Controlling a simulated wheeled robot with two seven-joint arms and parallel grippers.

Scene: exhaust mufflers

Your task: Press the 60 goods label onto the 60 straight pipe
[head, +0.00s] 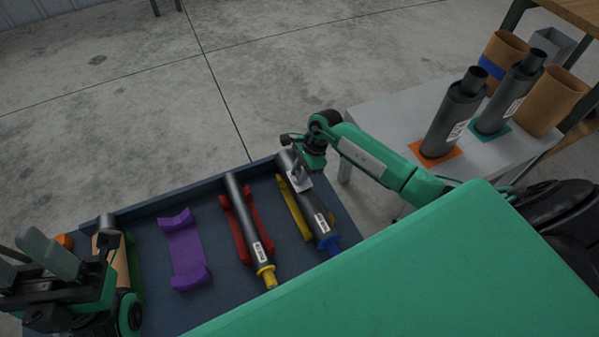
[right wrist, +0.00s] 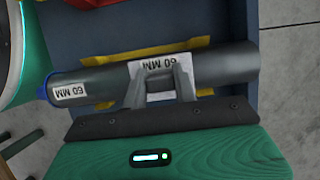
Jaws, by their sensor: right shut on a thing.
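The 60 straight pipe is a dark grey tube (head: 311,208) with a blue end, lying along the yellow cradle (head: 288,205) in the blue tray. In the right wrist view the pipe (right wrist: 215,69) carries a printed 60 MM marking (right wrist: 70,92) near its blue end. My right gripper (head: 298,173) is over the pipe's far half, shut on the 60 goods label (right wrist: 152,64). The white label lies flat against or just over the pipe's surface; I cannot tell if it touches. My left gripper (head: 75,262) is at the tray's left end; its jaws are unclear.
The blue tray (head: 155,208) also holds a pipe with a yellow end (head: 247,222) on a red cradle (head: 242,252) and an empty purple cradle (head: 184,250). Two upright mufflers (head: 455,118) stand on a grey table (head: 385,118) at right, beside brown cylinders (head: 553,101).

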